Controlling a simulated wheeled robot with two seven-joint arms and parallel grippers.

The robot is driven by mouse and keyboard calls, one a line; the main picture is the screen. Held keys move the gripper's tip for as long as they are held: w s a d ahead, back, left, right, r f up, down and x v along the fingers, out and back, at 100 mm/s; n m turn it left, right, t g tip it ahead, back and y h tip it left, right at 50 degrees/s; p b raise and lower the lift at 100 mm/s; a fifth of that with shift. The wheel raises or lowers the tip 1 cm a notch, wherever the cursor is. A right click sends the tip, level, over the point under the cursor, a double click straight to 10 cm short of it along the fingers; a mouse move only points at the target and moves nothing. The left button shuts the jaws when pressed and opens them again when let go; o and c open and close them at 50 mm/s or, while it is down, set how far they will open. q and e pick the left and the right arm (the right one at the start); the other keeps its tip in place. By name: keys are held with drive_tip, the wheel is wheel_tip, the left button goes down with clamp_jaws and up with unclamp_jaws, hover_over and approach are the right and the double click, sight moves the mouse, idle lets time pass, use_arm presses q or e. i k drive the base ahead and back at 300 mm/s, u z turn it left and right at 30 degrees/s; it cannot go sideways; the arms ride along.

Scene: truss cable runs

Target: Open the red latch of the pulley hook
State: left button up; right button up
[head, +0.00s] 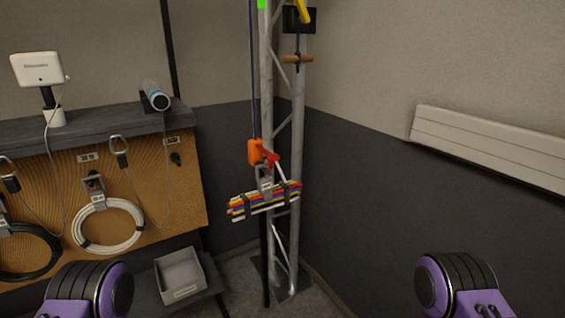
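The pulley hook has an orange block (256,151) hanging on a dark blue rope in front of the metal truss. The red latch (272,160) sticks out at its lower right. A grey hook piece (264,180) hangs below and holds a strapped bundle of coloured cables (265,201), which is slightly tilted. Whether the latch is open or shut is too small to tell. Only purple and black links of my two arms show at the bottom left and bottom right. Neither gripper's fingers show.
The grey truss (297,120) stands in the corner behind the hook. A wooden board (170,190) with coiled cables stands at the left, under a dark shelf (90,122). A grey bin (181,275) sits low. A white wall panel (490,150) is at the right.

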sight(272, 158)
drive_tip(key=z, duration=0.3)
drive_tip(key=k, duration=0.5)
drive_tip(key=z, duration=0.95)
drive_tip(key=i, duration=1)
drive_tip(key=u, duration=0.6)
